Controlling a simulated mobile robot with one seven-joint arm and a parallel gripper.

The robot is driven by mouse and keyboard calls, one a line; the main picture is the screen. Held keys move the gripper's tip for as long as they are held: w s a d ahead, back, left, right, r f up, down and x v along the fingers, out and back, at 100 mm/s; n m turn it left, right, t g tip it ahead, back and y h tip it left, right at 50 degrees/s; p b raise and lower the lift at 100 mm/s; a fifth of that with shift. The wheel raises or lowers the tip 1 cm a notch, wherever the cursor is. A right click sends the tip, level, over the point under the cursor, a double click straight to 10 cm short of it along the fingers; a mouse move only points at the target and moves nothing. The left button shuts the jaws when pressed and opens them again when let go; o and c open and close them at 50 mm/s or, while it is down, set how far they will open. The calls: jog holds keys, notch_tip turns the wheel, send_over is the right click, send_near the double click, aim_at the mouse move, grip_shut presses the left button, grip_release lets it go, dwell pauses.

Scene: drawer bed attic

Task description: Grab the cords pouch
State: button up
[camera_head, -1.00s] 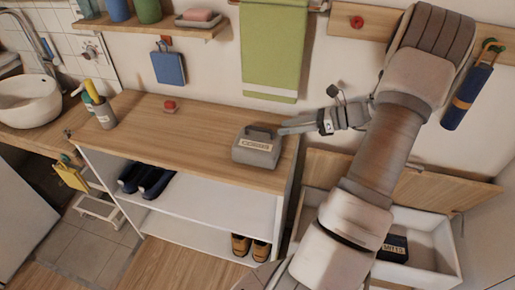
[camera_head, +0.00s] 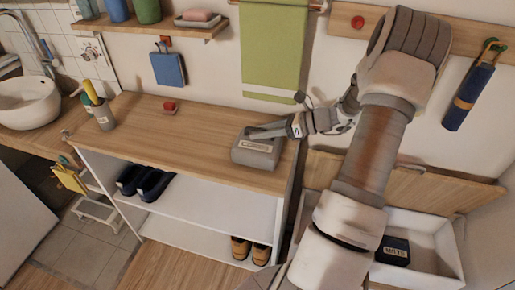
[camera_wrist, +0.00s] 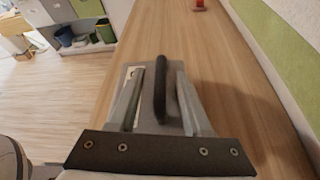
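The cords pouch (camera_head: 256,156) is a grey box-like pouch with a pale label reading CORDS and a dark loop handle on top. It stands upright on the wooden cabinet top (camera_head: 180,136), near its right end. My gripper (camera_head: 254,132) is at the top of the pouch. In the wrist view, the two fingers of my gripper (camera_wrist: 160,88) are apart, one on each side of the dark handle (camera_wrist: 160,98). Gaps show between the fingers and the handle. The pouch's body (camera_wrist: 147,108) shows beneath, partly hidden by the fingers.
A red item (camera_head: 169,107) sits toward the back of the cabinet top. A cup with tools (camera_head: 104,115) stands at its left end. A green towel (camera_head: 272,45) hangs behind. An open white bin (camera_head: 425,235) holding a dark MITTS pouch (camera_head: 392,251) is at right.

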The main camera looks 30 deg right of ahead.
grip_shut()
dwell(1.2)
